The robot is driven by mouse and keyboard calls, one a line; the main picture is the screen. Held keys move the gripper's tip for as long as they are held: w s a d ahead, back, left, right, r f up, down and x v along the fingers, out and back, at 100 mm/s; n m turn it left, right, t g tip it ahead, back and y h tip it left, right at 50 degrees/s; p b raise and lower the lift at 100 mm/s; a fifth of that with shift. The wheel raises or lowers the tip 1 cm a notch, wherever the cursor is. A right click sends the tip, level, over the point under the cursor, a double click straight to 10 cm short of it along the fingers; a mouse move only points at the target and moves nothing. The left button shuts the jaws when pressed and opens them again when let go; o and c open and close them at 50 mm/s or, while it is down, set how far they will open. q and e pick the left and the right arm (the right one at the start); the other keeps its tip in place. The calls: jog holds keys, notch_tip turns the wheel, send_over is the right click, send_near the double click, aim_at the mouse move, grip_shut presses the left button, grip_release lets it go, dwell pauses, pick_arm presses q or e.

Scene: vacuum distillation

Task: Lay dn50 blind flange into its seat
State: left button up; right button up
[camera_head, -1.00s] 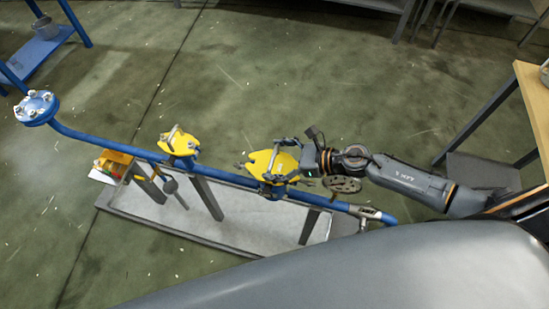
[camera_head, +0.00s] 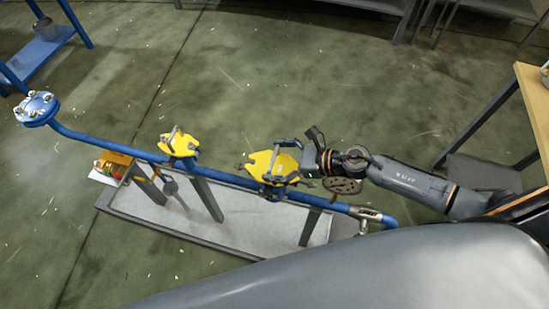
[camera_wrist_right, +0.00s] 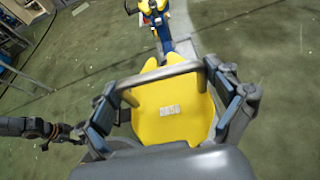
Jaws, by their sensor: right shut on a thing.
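The yellow blind flange (camera_head: 260,162) with a grey bar handle is at the blue pipe's (camera_head: 232,178) nearer upright stub. It also shows in the right wrist view (camera_wrist_right: 172,128), with a small white label on its face and its handle (camera_wrist_right: 160,80) across it. My right gripper (camera_head: 290,162) is shut on this handle; in the wrist view its dark pads stand at both ends of the bar. The seat is mostly hidden under the flange, so I cannot tell whether the flange touches it. My left gripper is not in view.
A second yellow flange with a handle (camera_head: 180,141) sits farther left on the pipe. A bolted blue flange (camera_head: 36,107) is at the far left end. A dark round disc (camera_head: 343,186) is just below my right wrist. A wooden-topped table (camera_head: 534,100) stands at right.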

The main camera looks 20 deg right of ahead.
jog(key=shift+f+b, duration=0.15)
jog(key=shift+b, duration=0.25)
dwell(0.5)
jog(key=shift+s+a+f, duration=0.1)
jog(key=shift+s+f, duration=0.1)
dwell(0.3)
jog(key=shift+r, duration=0.2)
jog(key=shift+w+r, duration=0.2)
jog(key=shift+r, duration=0.05)
jog(key=shift+w+d, duration=0.2)
dwell(0.6)
jog(key=shift+s+r, duration=0.1)
dwell(1.1)
jog(key=shift+f+b, duration=0.4)
jog(key=shift+b, duration=0.05)
jog(key=shift+s+f, duration=0.2)
jog(key=shift+s, duration=0.05)
jog(key=shift+w+a+r+p, duration=0.1)
jog(key=shift+r+p, duration=0.15)
jog(key=shift+p, duration=0.05)
